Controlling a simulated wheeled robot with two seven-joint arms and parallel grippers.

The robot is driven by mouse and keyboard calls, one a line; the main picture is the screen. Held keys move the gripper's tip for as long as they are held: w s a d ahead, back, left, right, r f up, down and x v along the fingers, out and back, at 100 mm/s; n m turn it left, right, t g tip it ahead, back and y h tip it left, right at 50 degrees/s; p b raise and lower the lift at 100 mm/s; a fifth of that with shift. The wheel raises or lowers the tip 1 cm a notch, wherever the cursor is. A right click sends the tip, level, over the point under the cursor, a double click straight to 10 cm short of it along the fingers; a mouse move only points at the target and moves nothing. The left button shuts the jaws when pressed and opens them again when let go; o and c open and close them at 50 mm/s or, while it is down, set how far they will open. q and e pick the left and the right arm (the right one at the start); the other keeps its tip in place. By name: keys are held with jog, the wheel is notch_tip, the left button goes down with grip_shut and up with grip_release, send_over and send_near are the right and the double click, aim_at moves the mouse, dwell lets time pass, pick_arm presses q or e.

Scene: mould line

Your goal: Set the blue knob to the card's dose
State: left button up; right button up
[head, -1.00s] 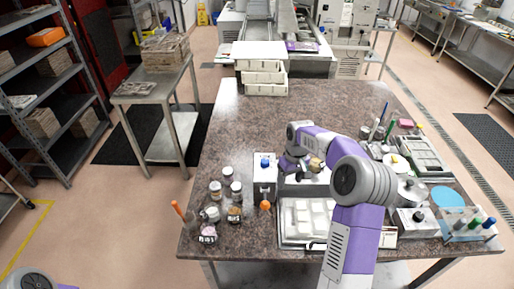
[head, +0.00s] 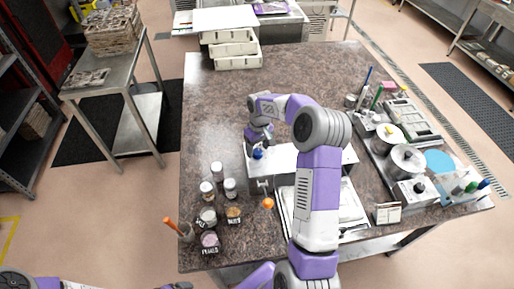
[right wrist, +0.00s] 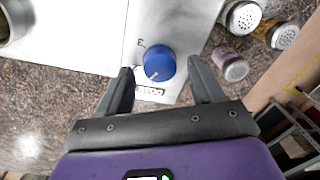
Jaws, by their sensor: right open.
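The blue knob (head: 257,154) sits on a pale dispenser box near the middle of the table. My right gripper (head: 259,141) is above the knob. In the right wrist view my right gripper (right wrist: 159,76) is open, with one finger on either side of the knob's near edge, apart from it. A small printed card (head: 387,213) stands at the front right; its writing is unreadable. My left gripper is not visible.
Several small jars (head: 217,172) stand left of the dispenser, and an orange ball-shaped part (head: 268,203) is in front of it. A pale mould tray (head: 350,205) lies partly under my right arm. Pots and racks crowd the right side.

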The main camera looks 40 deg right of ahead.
jog(key=shift+f, duration=0.35)
jog(key=shift+s+f, duration=0.15)
jog(key=shift+c, duration=0.2)
jog(key=shift+c, duration=1.3)
jog(key=c, duration=0.8)
jog(key=shift+o, duration=0.2)
